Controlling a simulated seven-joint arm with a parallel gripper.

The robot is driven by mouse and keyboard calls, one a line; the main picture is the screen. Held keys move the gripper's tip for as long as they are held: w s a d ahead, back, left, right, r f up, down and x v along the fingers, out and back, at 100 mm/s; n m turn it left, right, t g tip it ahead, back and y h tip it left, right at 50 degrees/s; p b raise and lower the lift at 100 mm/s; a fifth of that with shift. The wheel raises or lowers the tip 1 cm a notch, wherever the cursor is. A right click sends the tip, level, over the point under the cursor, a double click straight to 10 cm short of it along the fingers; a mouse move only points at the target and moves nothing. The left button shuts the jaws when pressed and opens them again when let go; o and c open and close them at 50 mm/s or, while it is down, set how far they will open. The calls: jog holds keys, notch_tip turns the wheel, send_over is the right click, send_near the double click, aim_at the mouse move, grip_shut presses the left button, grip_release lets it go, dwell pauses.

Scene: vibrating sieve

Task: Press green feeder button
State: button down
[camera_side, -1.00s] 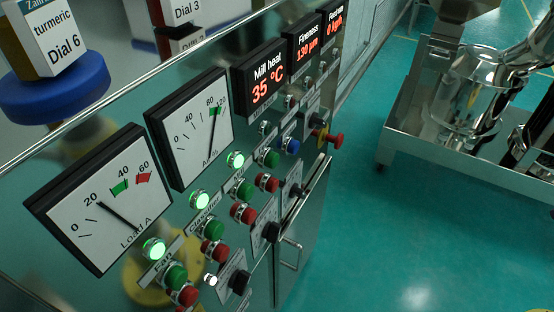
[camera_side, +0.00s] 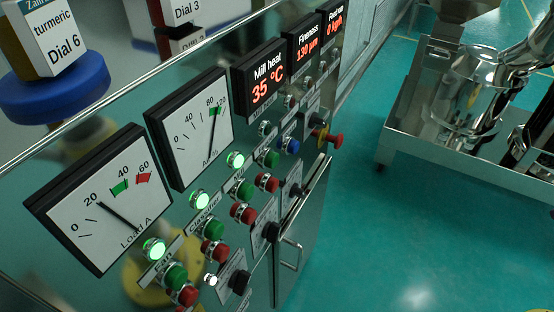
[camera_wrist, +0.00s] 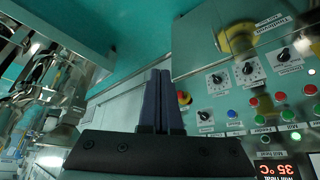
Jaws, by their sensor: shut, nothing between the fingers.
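The green button beside the blue button (camera_side: 290,146) is on the panel in the side view (camera_side: 270,159). It also shows right of centre in the wrist view (camera_wrist: 259,118).
A red emergency stop with a yellow collar (camera_side: 334,140) juts from the panel; it is near my fingers in the wrist view (camera_wrist: 184,98). Black selector knobs (camera_side: 271,231) and a door handle (camera_side: 291,254) also stick out. A shiny metal machine (camera_side: 470,100) stands at right, with open green floor between.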

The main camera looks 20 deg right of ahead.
dwell(0.4)
jog(key=w+d+r+n+t+h, duration=0.1)
jog(key=w+r+n+t, duration=0.25)
jog(key=w+r, duration=0.4)
jog(key=w+a+n+t+y, duration=0.1)
jog(key=w+a+n, duration=0.5)
jog(key=w, duration=0.5)
jog(key=w+a+f+n+y, duration=0.2)
jog(key=a+f+n, duration=0.1)
jog(key=a, duration=0.4)
jog(key=w+a+f+n+y, duration=0.2)
jog(key=a+n, duration=0.1)
jog(key=a, duration=0.4)
jog(key=s+a+f+n+g+y, duration=0.1)
jog(key=s+a+f+n+g, duration=0.1)
jog(key=a+f, duration=0.5)
jog(key=s+a+n, duration=0.1)
jog(key=s+a, duration=0.1)
jog(key=a, duration=0.1)
jog(key=shift+s+f, duration=0.2)
jog(key=shift+f, duration=0.1)
jog(key=shift+n+g, duration=0.25)
